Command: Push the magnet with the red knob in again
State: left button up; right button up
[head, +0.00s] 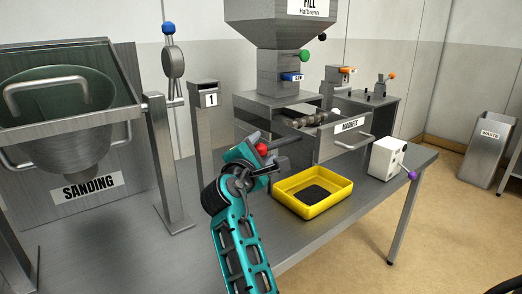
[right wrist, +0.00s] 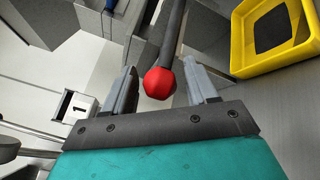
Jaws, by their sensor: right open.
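The knob is not gripped. In the head view the gripper partly covers the area around the rod. My left gripper is not in view.
A yellow tray (head: 336,201) with dark material stands on the table right of my gripper. A white box with a purple knob (head: 388,158) is near the right edge. A post marked 1 (head: 205,115) and the SANDING hopper (head: 72,140) stand left.

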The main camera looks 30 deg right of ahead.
grip_shut()
dwell(0.4)
